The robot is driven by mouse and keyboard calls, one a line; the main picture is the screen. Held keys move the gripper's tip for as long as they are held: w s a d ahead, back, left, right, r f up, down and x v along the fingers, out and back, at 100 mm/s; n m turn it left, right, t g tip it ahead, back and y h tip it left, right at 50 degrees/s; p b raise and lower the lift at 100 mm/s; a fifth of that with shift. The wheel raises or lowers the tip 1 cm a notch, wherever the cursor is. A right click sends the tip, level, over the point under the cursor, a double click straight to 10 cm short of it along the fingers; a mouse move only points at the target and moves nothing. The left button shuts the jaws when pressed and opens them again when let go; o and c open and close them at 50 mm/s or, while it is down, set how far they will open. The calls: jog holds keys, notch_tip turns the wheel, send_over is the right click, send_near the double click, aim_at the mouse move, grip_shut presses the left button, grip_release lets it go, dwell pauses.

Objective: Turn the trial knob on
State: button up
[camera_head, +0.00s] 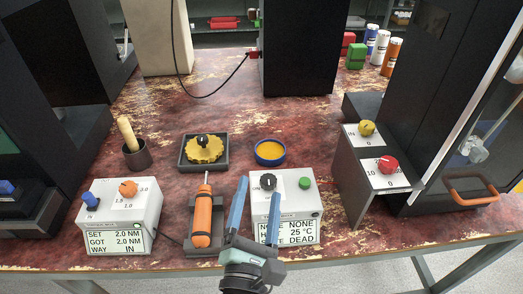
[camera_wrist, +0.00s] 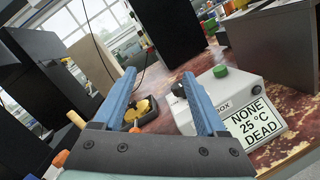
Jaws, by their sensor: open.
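My gripper (camera_head: 257,190) is open and empty, its two blue fingers in front of a white box (camera_head: 297,205) with a display reading NONE, 25 °C and DEAD. On that box are a black knob (camera_head: 268,181) and a green button (camera_head: 305,183). In the wrist view the gripper (camera_wrist: 160,76) points toward the black knob (camera_wrist: 178,89), which shows just beside the right fingertip. Whether they touch is unclear. Other knobs are orange (camera_head: 128,188) and blue (camera_head: 90,200) on the left box, and yellow (camera_head: 367,128) and red (camera_head: 388,164) on the right panel. No readable label says trial.
Behind are a yellow toothed wheel (camera_head: 204,152) in a black tray and a blue-rimmed dish (camera_head: 270,152). A cup (camera_head: 137,155) holds a wooden handle.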

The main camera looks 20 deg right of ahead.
aim_at(267, 188)
jog(key=s+a+f+n+g+y+p, duration=0.1)
jog(key=s+f+n+p, duration=0.1)
jog(key=s+f+n, duration=0.35)
jog(key=w+d, duration=0.2)
jog(key=w, duration=0.2)
jog(key=w+d+n, duration=0.1)
jog(key=w+d, duration=0.1)
jog(key=w, duration=0.2)
jog(key=w+d+n+p, duration=0.1)
jog(key=w, duration=0.3)
jog(key=shift+w+d, duration=0.4)
grip_shut()
